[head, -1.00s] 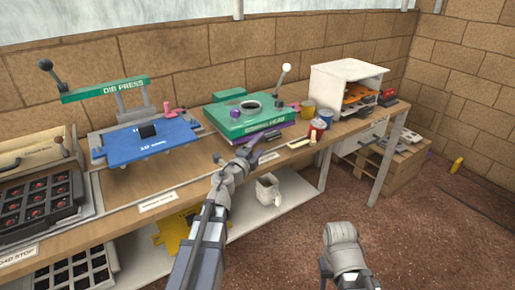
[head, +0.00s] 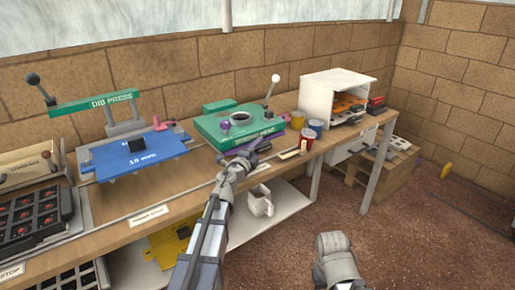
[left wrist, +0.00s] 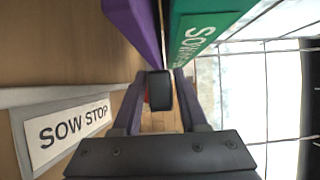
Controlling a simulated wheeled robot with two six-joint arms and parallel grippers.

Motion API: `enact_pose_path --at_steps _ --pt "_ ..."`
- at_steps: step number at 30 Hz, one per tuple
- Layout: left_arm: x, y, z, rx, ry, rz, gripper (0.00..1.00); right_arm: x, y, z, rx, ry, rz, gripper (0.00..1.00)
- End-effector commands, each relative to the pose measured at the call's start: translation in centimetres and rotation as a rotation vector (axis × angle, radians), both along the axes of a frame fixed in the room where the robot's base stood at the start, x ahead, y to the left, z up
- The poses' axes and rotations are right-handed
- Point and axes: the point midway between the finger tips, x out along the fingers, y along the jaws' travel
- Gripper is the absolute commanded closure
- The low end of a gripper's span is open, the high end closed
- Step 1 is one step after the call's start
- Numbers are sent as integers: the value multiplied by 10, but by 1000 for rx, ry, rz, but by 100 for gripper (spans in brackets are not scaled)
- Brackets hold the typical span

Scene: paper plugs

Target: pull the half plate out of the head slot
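The green sowing head (head: 240,128) stands on the bench, and the purple half plate (head: 262,146) shows at its front edge, under the green body. In the left wrist view the half plate (left wrist: 132,22) runs beside the green head (left wrist: 197,30) with a narrow gap between them. A black block (left wrist: 160,91), seemingly the plate's handle, sits between the fingertips of my left gripper (left wrist: 162,85). The fingers stand apart on both sides of it, with a sliver of red showing at its left. In the head view my left gripper (head: 243,162) is at the head's front.
A SOW STOP label (left wrist: 68,131) lies on the bench near my left gripper. The die press (head: 135,155) stands to the left. Red (head: 307,138) and blue (head: 316,127) cans and a white cabinet (head: 322,98) stand to the right. A white mug (head: 261,203) is on the lower shelf.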

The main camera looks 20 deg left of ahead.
Motion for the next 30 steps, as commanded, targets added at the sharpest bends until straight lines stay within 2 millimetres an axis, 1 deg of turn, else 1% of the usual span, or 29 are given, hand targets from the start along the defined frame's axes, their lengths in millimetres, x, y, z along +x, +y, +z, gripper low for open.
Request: enact_pose_path --at_steps 1,9,11,19,20,27,28,30 --pt "0 0 0 0 0 0 64 0 0 0 0 0 0 50" --pt "0 0 0 0 0 0 95 0 0 0 0 0 0 50" --pt "0 0 0 0 0 0 100 0 0 0 0 0 0 50" --pt "0 0 0 0 0 0 100 0 0 0 0 0 0 50" --pt "0 0 0 0 0 0 71 0 0 0 0 0 0 50" --pt "0 0 0 0 0 0 98 0 0 0 0 0 0 50" --pt "0 0 0 0 0 0 100 0 0 0 0 0 0 50" --pt "0 0 0 0 0 0 100 0 0 0 0 0 0 50"
